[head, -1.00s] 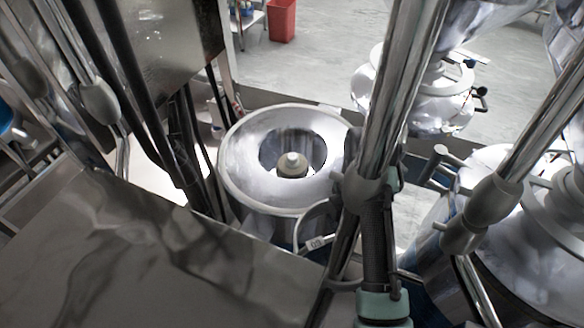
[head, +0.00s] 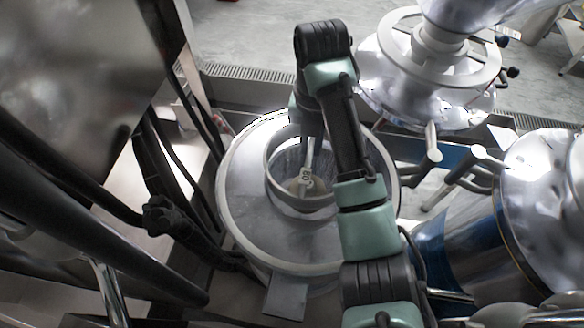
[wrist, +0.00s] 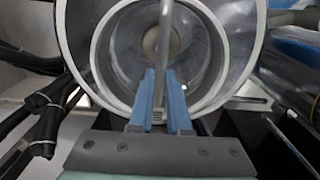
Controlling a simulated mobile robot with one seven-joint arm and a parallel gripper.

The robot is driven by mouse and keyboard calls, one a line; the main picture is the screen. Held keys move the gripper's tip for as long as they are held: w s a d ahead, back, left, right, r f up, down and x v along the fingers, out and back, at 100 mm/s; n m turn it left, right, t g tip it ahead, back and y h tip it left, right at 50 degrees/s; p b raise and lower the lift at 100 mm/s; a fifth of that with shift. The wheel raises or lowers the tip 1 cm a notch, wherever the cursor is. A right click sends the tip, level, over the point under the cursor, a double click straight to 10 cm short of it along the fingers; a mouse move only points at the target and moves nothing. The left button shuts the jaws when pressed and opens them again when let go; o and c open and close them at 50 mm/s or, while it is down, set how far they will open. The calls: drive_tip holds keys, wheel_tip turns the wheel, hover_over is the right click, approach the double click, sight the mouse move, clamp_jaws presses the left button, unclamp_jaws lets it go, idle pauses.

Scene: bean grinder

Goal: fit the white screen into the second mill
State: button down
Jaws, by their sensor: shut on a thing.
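The open mill (head: 245,215), which I take for the second mill, is a wide metal bowl with a round central opening. The white screen (head: 300,204) is a pale ring around that opening, inside the bowl's outline. A tag with dark marks (head: 306,178) shows within the ring. My gripper (head: 310,150) reaches down over the bowl. In the wrist view its blue fingers (wrist: 160,95) are closed on the screen's thin grey handle, and the screen's pale rim (wrist: 99,70) lies inside the larger bowl rim (wrist: 66,60). Whether the screen is seated or slightly above the opening cannot be told.
Another metal mill with a pale ring (head: 385,60) stands at upper right. A large metal vessel (head: 545,180) with bar handles is at the right. Dark hoses (head: 180,230) run close along the bowl's left side. Grey floor lies beyond.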

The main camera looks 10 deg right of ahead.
drive_tip(key=shift+s+d+f+p, duration=0.1)
drive_tip(key=shift+f+p, duration=0.1)
drive_tip(key=shift+f, duration=1.45)
drive_tip(key=shift+s+a+f+p, duration=0.1)
drive_tip(key=shift+f+p, duration=0.15)
drive_tip(key=shift+f, duration=1.35)
drive_tip(key=shift+s+d+f+p, duration=0.1)
drive_tip(key=shift+f+p, duration=0.1)
drive_tip(key=shift+f, duration=1.45)
drive_tip(key=c, duration=0.9)
unclamp_jaws()
drive_tip(key=shift+r, duration=0.15)
drive_tip(key=shift+w+r, duration=0.1)
drive_tip(key=shift+r, duration=0.25)
wheel_tip(320, 180, up, 10)
drive_tip(key=shift+r, duration=0.65)
